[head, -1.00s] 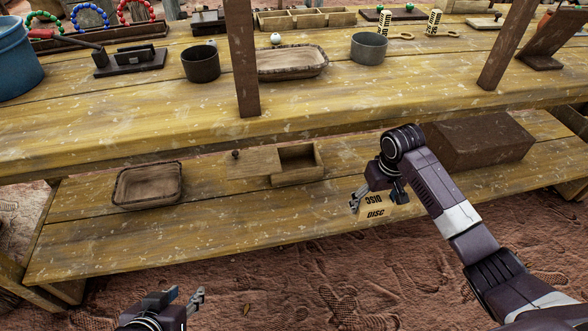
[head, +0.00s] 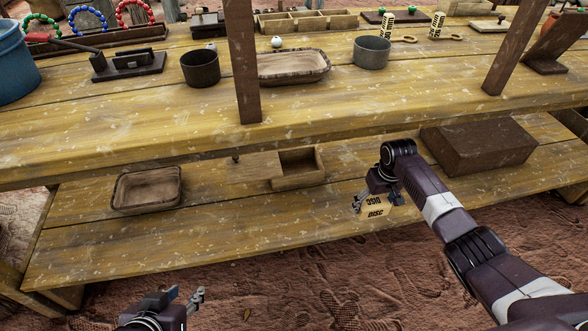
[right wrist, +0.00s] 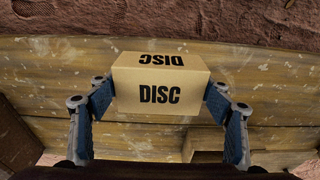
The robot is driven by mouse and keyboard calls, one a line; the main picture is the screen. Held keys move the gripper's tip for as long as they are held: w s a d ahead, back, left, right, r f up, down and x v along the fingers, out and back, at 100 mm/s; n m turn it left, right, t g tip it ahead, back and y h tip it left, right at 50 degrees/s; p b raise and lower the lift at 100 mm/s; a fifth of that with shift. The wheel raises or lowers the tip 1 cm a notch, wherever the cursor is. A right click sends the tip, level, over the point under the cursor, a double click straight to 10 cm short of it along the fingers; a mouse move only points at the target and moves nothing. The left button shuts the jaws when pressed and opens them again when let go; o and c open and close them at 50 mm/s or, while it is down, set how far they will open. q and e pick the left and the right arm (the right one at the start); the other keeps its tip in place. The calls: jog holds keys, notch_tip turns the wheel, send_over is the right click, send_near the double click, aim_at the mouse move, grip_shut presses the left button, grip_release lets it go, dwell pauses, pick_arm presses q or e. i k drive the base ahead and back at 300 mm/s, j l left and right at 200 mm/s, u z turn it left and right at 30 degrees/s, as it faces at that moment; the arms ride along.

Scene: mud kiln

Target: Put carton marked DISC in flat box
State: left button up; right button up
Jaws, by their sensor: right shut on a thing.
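The tan carton marked DISC (head: 376,209) is at the front part of the lower shelf in the head view. It also shows large in the right wrist view (right wrist: 160,88). My right gripper (right wrist: 159,97) is shut on it, with a blue finger against each side. I cannot tell whether the carton touches the shelf. A small wooden box (head: 298,182), partly open at its top, is on the lower shelf, left of the carton. A shallow wooden tray (head: 147,207) is further left. My left gripper (head: 184,297) is open and empty, low in front of the shelf.
A large brown block (head: 480,147) is on the lower shelf right of my right gripper. The upper tabletop (head: 120,125) overhangs, with posts (head: 242,70) rising in front. The lower shelf's front left (head: 150,240) is clear.

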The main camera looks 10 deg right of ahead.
aim_at(300, 171)
jog(key=i, duration=0.95)
